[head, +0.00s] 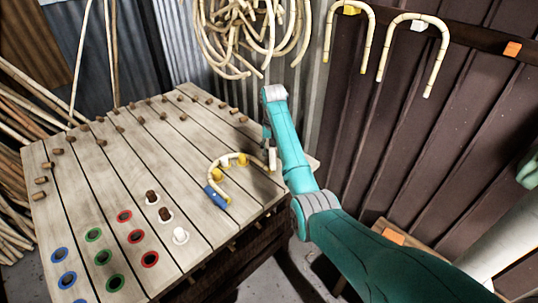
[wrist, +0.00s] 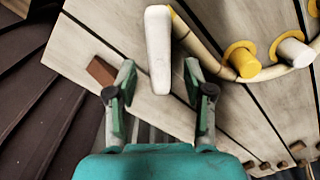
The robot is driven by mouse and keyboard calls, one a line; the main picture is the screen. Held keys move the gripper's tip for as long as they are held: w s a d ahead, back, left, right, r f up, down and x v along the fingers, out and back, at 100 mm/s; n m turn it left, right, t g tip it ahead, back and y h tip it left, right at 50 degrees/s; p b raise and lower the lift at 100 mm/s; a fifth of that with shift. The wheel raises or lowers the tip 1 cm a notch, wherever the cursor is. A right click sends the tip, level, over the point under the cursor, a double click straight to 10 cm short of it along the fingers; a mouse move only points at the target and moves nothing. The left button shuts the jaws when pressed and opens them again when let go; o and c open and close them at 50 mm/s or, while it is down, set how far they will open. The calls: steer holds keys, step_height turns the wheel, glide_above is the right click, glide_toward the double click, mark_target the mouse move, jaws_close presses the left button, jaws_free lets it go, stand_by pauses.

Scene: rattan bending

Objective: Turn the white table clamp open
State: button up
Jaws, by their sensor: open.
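The white table clamp (wrist: 158,45) shows in the wrist view as an upright rounded white bar at the table's edge. It also shows in the head view as a small white piece (head: 272,158) at the end of the bent rattan. My gripper (wrist: 160,78) is open, one finger on each side of the bar's lower end. I cannot tell whether either finger touches it. In the head view my arm hides most of the gripper (head: 268,140). The bent rattan cane (head: 212,173) curves around yellow and white pegs (head: 241,160) on the plank table.
A blue piece (head: 216,197) sits at the rattan's other end. Wooden pegs (head: 163,115) line the table (head: 110,170); coloured rings (head: 124,216) lie at its near side. A brown block (wrist: 102,70) is beside my left finger. Bent canes (head: 350,30) hang on the wall.

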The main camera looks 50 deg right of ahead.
steer(key=shift+f, duration=1.35)
jaws_close()
steer(key=n, duration=0.4)
steer(key=shift+n, duration=2.2)
